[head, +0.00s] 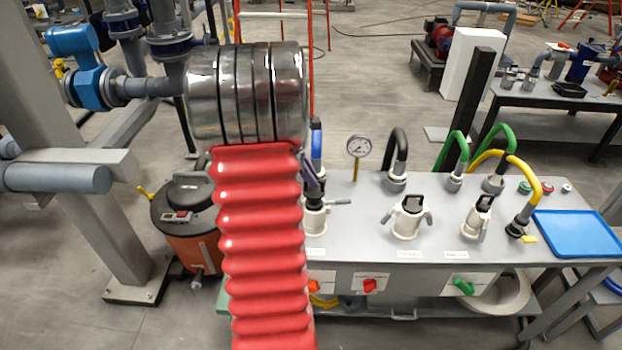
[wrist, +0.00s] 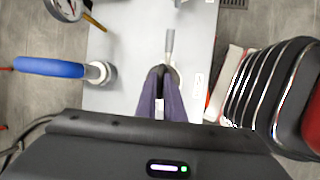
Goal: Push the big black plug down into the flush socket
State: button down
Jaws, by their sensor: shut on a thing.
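My gripper (head: 314,188) is at the leftmost pale socket on the grey bench, with its fingers pointing down. It is shut on a dark piece, which I take for the big black plug (head: 314,203). Fingers and socket hide most of it. The pale socket (head: 315,222), with a grey side lever, is right under the plug; I take it for the flush socket. I cannot tell how deep the plug sits. In the wrist view the dark gripper fingers (wrist: 160,100) close together over the socket, and the lever (wrist: 169,44) sticks out beyond them.
Two similar pale sockets with black tops, one in the middle (head: 409,218) and one at right (head: 477,217), stand on the bench. Behind them are a black hose (head: 398,145), green and yellow hoses, and a gauge (head: 358,147). A blue hose (wrist: 48,67) is close by. A blue tray (head: 577,233) lies at right.

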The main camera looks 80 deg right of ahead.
jog(key=shift+f, duration=0.95)
dwell(0.6)
jog(key=c, duration=1.8)
grip_release()
jog(key=v, duration=1.3)
jog(key=shift+r, duration=0.3)
jog(key=shift+w, duration=0.15)
